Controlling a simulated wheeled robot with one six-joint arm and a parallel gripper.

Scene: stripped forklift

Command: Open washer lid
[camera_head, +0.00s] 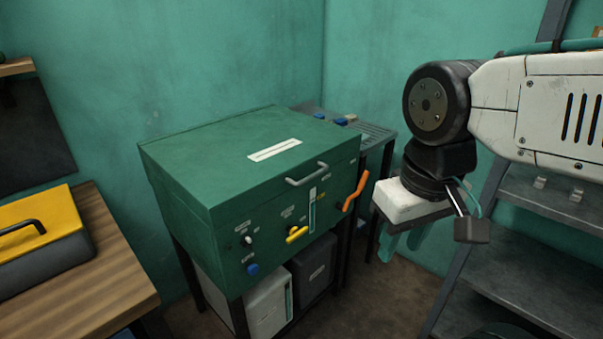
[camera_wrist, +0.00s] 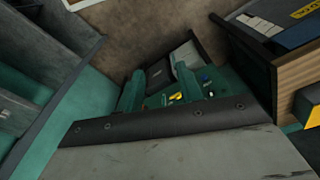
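The green washer (camera_head: 250,225) stands against the wall on dark legs. Its lid (camera_head: 235,150) is shut, with a white label on top and a grey bar handle (camera_head: 307,176) at the lid's front edge. My gripper (camera_head: 403,250) hangs to the right of the washer, pointing down and apart from the handle. Its teal fingers are spread with nothing between them, as the wrist view also shows (camera_wrist: 158,84). In that view part of the washer's front panel shows beyond and between the fingers. The lid handle cannot be made out there.
The washer's front carries a yellow handle (camera_head: 297,235), a blue knob (camera_head: 253,269) and an orange lever (camera_head: 355,192). A wooden bench (camera_head: 95,285) with a yellow toolbox (camera_head: 40,225) stands at left. Grey shelves (camera_head: 530,230) stand at right. Brown floor lies between.

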